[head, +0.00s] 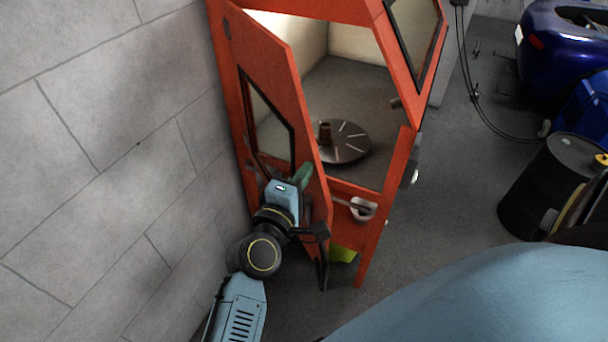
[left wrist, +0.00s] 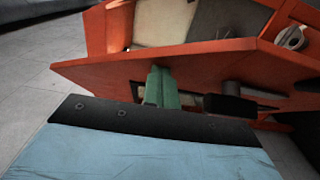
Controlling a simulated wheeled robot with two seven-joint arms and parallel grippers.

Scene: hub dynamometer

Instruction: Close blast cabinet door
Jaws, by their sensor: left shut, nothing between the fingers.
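The orange blast cabinet (head: 400,165) stands ahead with its front open. Its orange door (head: 270,60), with a dark-framed window, is hinged at the left and stands partly open, its free edge toward me. My left gripper (head: 303,176) is shut and empty at the outer face of the door, low beside the window. In the left wrist view, the green fingertips (left wrist: 161,86) are together close against the door (left wrist: 200,62); I cannot tell whether they touch it. A dark handle (left wrist: 240,103) shows to their right. My right gripper is out of view.
A round slotted turntable (head: 343,142) with a small brown cylinder sits inside the cabinet. A grey block wall (head: 110,150) is close on the left. A black drum (head: 545,185) and a blue vehicle (head: 560,50) stand at right. Floor between cabinet and drum is clear.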

